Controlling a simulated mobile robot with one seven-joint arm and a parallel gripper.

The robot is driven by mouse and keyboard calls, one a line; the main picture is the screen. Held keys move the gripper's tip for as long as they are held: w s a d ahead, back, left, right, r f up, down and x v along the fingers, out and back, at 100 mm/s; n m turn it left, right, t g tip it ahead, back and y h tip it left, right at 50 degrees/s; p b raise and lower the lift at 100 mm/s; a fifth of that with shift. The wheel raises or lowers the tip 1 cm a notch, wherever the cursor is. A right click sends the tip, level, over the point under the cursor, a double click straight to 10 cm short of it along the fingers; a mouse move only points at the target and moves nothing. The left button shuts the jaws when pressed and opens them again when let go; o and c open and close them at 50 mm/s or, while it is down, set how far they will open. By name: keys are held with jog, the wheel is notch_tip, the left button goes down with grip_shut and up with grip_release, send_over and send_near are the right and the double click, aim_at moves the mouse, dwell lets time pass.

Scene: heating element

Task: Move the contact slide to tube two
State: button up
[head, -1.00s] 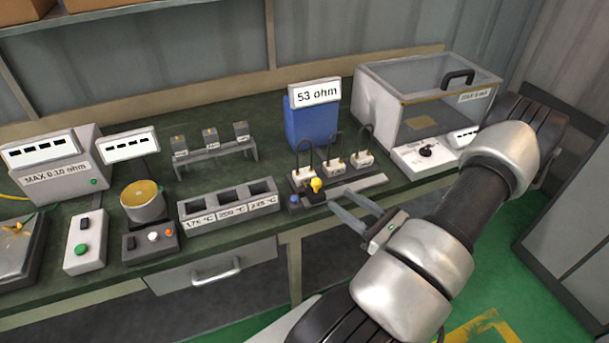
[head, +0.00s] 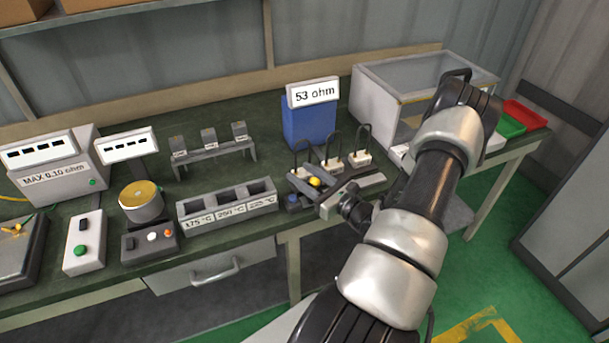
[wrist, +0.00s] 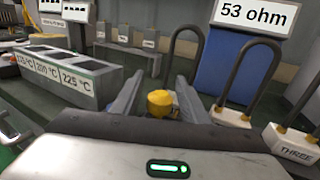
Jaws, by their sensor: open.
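The contact slide's yellow knob (head: 315,182) sits low in front of the tube row, near the leftmost tube. It also shows in the wrist view (wrist: 161,103). My gripper (head: 307,177) is open, with one finger on each side of the knob; I cannot tell whether either finger touches it. Three white-based tubes with dark loops stand behind the slide: a left one (head: 302,172), a middle one (head: 333,165) and a right one (head: 361,158). In the wrist view the right base reads THREE (wrist: 294,146). The slide's body is mostly hidden by my fingers.
A blue box with a "53 ohm" sign (head: 314,94) stands behind the tubes. A grey block with temperature labels (head: 228,206) lies to the left. A clear-lidded case (head: 385,100) stands at the back right. A blue knob (head: 292,200) is near the bench's front edge.

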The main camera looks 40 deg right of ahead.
grip_shut()
jog(key=d, duration=0.3)
jog(key=s+d+b, duration=0.1)
jog(key=d, duration=0.2)
jog(key=s+d+b, duration=0.1)
jog(key=d, duration=0.2)
jog(key=shift+s+d, duration=0.2)
jog(key=shift+d, duration=0.2)
grip_release()
jog(key=s+d, duration=0.2)
jog(key=s, duration=1.5)
jog(key=shift+d+b, duration=0.3)
jog(key=shift+b, duration=0.05)
